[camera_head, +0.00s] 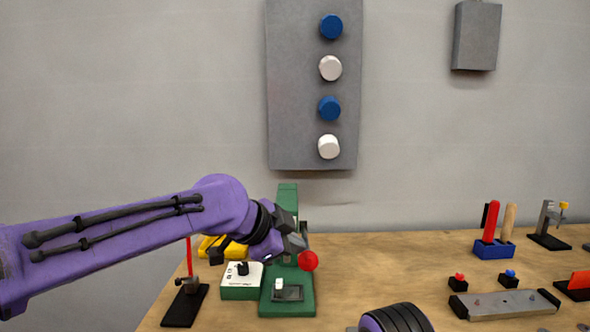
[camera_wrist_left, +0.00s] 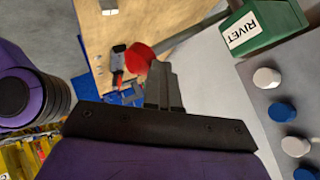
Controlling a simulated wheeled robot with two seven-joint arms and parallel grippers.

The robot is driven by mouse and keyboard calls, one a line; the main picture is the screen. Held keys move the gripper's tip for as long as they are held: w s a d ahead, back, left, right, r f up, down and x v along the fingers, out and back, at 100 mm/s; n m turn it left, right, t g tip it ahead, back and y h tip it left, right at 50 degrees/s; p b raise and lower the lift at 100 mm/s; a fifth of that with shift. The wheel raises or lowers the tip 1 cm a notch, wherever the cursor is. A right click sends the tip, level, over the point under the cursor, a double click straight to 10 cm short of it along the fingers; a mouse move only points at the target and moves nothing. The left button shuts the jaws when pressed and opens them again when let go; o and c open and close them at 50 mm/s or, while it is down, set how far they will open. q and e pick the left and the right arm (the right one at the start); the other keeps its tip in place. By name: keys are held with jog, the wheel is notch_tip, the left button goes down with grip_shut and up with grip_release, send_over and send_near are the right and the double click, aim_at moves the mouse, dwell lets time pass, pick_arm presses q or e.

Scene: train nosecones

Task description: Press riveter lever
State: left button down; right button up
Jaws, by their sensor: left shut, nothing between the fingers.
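The green riveter (camera_head: 287,305) stands on the wooden table, with an upright green column behind my left arm. Its lever ends in a red ball (camera_head: 308,261), which also shows in the left wrist view (camera_wrist_left: 138,58). A green block labelled RIVET (camera_wrist_left: 262,30) is at the upper right of the wrist view. My left gripper (camera_head: 299,243) is shut and empty, just above and left of the red ball in the head view. In the wrist view its fingertips (camera_wrist_left: 163,82) are beside the ball; I cannot tell whether they touch. My left wrist hides most of the lever and column.
A white-topped green box (camera_head: 241,281) and a black stand (camera_head: 185,303) are left of the riveter. A blue tool holder (camera_head: 494,249), a metal plate fixture (camera_head: 503,304) and a small clamp (camera_head: 549,226) are at right. A grey wall panel (camera_head: 300,85) hangs behind. The table's middle is clear.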

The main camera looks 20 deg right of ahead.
pick_arm(q)
jog(key=w+r+v, duration=0.1)
jog(key=w+v, duration=0.1)
jog(key=v, duration=1)
jog(key=shift+w+r, duration=0.2)
jog(key=shift+w, duration=0.05)
pick_arm(e)
jog(key=shift+w+r, duration=0.25)
jog(key=shift+r, duration=0.35)
pick_arm(q)
jog(key=shift+s, duration=0.1)
